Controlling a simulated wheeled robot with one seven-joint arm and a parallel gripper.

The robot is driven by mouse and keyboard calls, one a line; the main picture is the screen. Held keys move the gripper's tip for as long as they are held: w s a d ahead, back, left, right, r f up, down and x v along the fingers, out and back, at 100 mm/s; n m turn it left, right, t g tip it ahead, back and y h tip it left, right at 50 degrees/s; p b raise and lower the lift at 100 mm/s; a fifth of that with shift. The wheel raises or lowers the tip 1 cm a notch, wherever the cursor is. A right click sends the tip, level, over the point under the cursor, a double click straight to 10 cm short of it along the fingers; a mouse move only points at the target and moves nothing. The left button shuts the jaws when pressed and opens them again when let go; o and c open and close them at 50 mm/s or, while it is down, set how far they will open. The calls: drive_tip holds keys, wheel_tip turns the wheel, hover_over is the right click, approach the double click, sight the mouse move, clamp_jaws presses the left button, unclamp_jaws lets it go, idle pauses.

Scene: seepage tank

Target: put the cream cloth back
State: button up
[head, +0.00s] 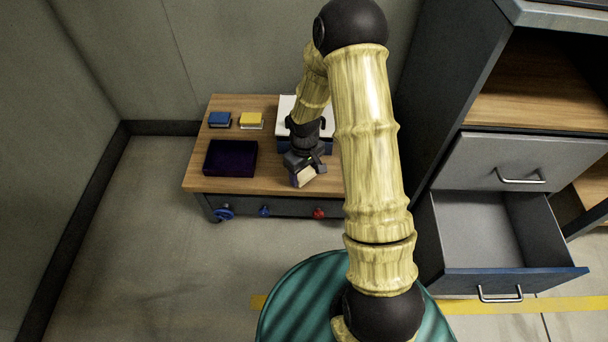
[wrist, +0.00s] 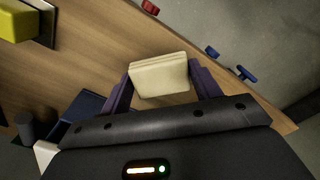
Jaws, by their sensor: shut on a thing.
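The cream cloth (wrist: 158,76) is a small folded block held between the two purple fingers of my gripper (wrist: 160,88) in the wrist view. In the head view my gripper (head: 303,172) is over the front right part of the wooden-topped low cabinet, and the cream cloth (head: 305,176) shows at its tip. The gripper is shut on the cloth. I cannot tell whether the cloth touches the wooden top. A dark purple open tray (head: 231,144) sits to the left of the gripper on the same top.
A blue block (head: 219,119) and a yellow block (head: 251,120) stand behind the tray. A white-topped box (head: 290,107) is behind my gripper, partly hidden by my arm. Blue and red knobs (head: 319,213) line the cabinet front. An open, empty-looking drawer (head: 488,237) juts out at right.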

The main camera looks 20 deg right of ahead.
sight(304, 173)
drive_tip(key=shift+f, duration=0.3)
drive_tip(key=o, duration=1)
drive_tip(key=shift+r, duration=0.1)
wheel_tip(304, 173, up, 12)
drive_tip(key=p, duration=0.7)
drive_tip(key=shift+r, duration=0.15)
